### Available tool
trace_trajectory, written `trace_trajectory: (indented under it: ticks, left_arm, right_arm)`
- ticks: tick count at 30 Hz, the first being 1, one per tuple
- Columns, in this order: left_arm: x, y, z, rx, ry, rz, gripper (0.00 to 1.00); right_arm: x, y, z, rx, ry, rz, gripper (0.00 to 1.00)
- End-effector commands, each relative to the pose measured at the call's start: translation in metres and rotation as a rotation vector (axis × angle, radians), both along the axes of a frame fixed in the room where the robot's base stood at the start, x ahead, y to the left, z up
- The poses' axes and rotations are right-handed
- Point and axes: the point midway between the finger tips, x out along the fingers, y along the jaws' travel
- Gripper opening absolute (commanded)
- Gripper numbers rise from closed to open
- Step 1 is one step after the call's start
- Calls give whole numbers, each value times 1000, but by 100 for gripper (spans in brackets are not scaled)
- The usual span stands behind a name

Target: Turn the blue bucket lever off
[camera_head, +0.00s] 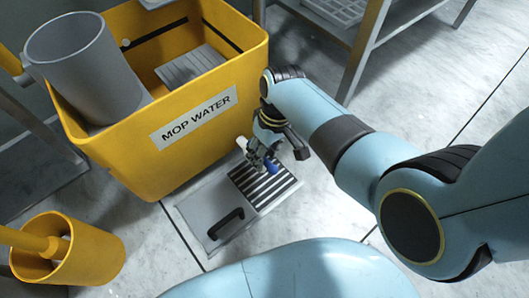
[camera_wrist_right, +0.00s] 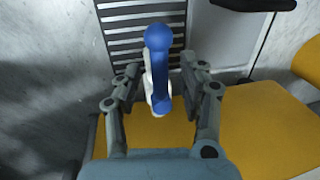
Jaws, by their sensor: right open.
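A blue lever (camera_head: 270,166) sits on a white valve (camera_head: 242,143) low on the front of the yellow bucket (camera_head: 150,175) labelled "MOP WATER". In the right wrist view the blue lever (camera_wrist_right: 158,62) has a round end and runs down the middle of the picture. The white valve (camera_wrist_right: 148,92) shows beside it. My right gripper (camera_head: 267,150) is open at the lever. In the wrist view its fingers (camera_wrist_right: 158,85) stand on both sides of the lever, with visible gaps. In the head view the gripper partly hides the lever and valve. My left gripper is out of view.
A floor drain grate (camera_head: 262,184) and a panel with a black handle (camera_head: 225,223) lie below the lever. A grey cylinder (camera_head: 85,75) stands in the bucket. A small yellow pail (camera_head: 95,255) is at lower left. A metal rack (camera_head: 365,45) stands behind my right arm.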

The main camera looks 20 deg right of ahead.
Motion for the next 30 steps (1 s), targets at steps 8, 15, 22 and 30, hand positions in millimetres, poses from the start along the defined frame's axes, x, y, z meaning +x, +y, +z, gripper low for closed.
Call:
trace_trajectory:
  ticks: [8, 15, 22, 30]
  left_arm:
    - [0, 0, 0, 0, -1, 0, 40]
    - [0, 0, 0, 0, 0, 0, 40]
    - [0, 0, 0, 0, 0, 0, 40]
    - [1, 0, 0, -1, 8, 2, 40]
  right_arm:
    - [0, 0, 0, 0, -1, 0, 31]
    - [0, 0, 0, 0, 0, 0, 0]
    - [0, 0, 0, 0, 0, 0, 0]
    - [0, -3, 1, -1, -1, 0, 0]
